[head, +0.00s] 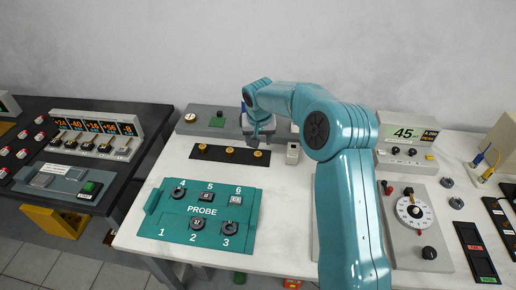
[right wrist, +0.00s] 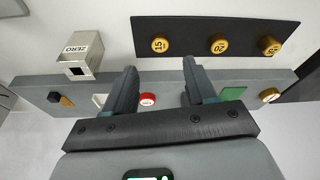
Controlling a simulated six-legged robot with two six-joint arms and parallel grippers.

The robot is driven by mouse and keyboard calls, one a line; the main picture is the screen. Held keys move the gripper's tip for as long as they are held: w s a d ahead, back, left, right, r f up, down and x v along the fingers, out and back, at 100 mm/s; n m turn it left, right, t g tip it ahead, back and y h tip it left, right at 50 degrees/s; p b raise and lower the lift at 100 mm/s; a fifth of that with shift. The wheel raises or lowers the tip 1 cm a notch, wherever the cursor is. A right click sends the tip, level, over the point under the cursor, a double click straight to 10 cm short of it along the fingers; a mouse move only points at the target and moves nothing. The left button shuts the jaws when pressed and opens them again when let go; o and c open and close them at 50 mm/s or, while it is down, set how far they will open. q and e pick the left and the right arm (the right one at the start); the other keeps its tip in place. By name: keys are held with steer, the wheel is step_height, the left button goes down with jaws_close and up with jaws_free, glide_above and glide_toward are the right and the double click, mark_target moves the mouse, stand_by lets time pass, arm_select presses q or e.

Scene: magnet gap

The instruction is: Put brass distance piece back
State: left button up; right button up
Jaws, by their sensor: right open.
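Three brass distance pieces sit in a row on a dark rack strip. In the head view they are the left one (head: 202,147), the middle one (head: 229,151) and the right one (head: 257,154). In the right wrist view they read 15 (right wrist: 160,46), 20 (right wrist: 219,45) and what looks like 25 (right wrist: 268,46). The dark strip (right wrist: 190,32) shows bare between them. My right gripper (right wrist: 160,66) is open with nothing between its fingers, near the piece marked 15. In the head view the gripper (head: 259,139) is above the strip's right end. My left gripper is out of view.
A long grey block (head: 195,129) with a green patch (right wrist: 232,93) and a red button (right wrist: 148,99) lies behind the strip. A ZERO box (right wrist: 78,66) stands beside it. The teal PROBE tray (head: 165,225) is in front; a meter (head: 405,132) stands right.

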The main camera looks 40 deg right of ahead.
steer(key=shift+v, duration=1.9)
